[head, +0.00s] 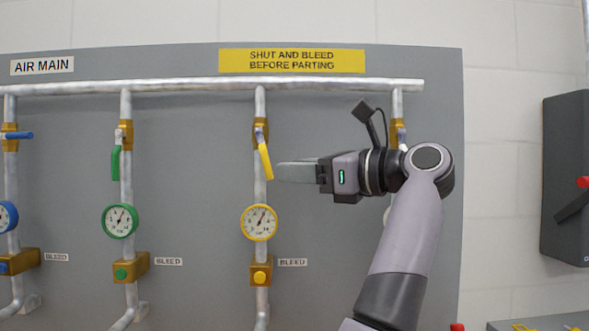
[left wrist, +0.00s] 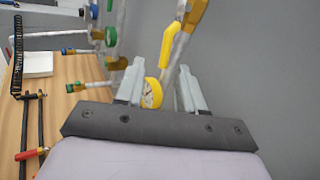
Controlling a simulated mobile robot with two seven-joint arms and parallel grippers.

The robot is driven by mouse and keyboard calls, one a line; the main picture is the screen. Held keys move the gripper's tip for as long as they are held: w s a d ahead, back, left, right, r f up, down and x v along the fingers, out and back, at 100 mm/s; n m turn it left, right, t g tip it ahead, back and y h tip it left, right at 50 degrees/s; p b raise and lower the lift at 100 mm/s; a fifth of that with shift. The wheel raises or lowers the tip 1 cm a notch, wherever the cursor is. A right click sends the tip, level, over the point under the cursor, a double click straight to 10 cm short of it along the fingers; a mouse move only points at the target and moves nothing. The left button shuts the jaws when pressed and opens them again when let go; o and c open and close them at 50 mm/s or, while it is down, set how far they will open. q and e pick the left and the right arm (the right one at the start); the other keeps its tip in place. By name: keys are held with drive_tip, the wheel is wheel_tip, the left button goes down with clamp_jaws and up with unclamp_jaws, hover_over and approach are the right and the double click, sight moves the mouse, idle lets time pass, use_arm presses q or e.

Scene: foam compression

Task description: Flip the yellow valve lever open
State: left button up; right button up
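The yellow valve lever (head: 265,162) hangs down from its brass valve on the third pipe, its lower end tilted slightly right. My left gripper (head: 280,172) is just right of the lever's lower end, fingers pointing left at it. In the left wrist view the two fingers (left wrist: 160,68) stand apart with nothing held between them. The yellow lever (left wrist: 169,45) shows there beyond the fingertips, near the middle of the gap. I cannot tell whether a finger touches it. My right gripper is not in view.
A yellow gauge (head: 259,222) and a yellow bleed button (head: 260,277) sit below the lever. A green lever (head: 115,162) hangs down on the pipe to the left; a blue lever (head: 20,135) lies sideways. A dark box (head: 566,150) is at the right.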

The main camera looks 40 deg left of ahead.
sight(267, 169)
use_arm(q)
drive_tip(key=a, duration=0.7)
drive_tip(key=shift+s+a+r+p, duration=0.1)
drive_tip(key=shift+p, duration=0.3)
clamp_jaws()
